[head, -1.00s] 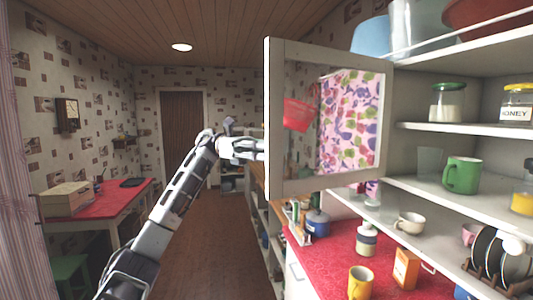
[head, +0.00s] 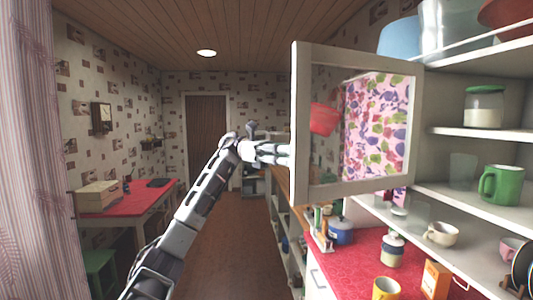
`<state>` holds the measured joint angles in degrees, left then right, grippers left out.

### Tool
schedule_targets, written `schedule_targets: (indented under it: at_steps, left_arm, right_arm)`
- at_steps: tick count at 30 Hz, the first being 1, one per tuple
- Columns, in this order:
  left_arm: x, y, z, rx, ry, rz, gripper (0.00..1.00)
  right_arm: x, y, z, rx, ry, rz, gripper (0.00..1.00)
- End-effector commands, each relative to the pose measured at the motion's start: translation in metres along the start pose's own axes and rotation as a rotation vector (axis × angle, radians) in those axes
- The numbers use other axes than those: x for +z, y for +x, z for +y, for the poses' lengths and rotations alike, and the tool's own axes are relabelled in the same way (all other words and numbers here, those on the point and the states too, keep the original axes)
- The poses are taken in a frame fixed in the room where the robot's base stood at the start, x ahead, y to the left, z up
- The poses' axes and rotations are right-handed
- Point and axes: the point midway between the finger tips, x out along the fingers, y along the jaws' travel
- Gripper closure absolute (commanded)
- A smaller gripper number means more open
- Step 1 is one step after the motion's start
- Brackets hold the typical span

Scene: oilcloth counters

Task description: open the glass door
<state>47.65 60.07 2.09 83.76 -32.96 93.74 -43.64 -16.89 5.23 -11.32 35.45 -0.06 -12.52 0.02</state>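The glass door (head: 303,120) is a white-framed cabinet door with a clear pane. It stands swung out from the white shelves at right, well open. A pink flowered cloth (head: 380,125) and a red item (head: 323,117) show in the pane. My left arm comes up from the bottom, and my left gripper (head: 276,152) is at the door's left edge, about mid-height. Its fingertips are partly hidden at the frame, so I cannot tell whether they touch or grip it. My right gripper is not in view.
The open shelves hold a green mug (head: 501,185), a jar (head: 484,107) and a cream cup (head: 441,234). A red counter (head: 352,262) below holds a blue pot (head: 341,230). A red-topped table (head: 150,196) stands at left. The aisle floor (head: 232,240) is clear.

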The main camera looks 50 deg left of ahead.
Motion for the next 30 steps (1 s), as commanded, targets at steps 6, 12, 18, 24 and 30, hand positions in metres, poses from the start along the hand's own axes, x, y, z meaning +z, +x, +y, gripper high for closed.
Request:
schedule_targets:
  at_steps: [6, 12, 18, 24, 30]
  left_arm:
    - [0.000, -0.022, 0.000, 0.001, 0.000, -0.001, 0.81]
    - [0.001, -0.046, 0.000, 0.002, 0.000, 0.000, 0.81]
    - [0.001, -0.068, -0.001, 0.002, 0.001, -0.001, 0.81]
    - [0.001, -0.087, -0.001, 0.002, 0.000, -0.001, 0.81]
    - [0.000, -0.103, 0.000, 0.002, -0.001, -0.001, 0.81]
  right_arm:
    - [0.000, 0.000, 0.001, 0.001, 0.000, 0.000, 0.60]
    - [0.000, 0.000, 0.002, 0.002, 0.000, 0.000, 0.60]
    - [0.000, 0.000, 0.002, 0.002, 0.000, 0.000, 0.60]
    - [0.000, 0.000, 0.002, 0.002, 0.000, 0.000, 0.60]
    - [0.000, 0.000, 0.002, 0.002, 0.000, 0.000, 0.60]
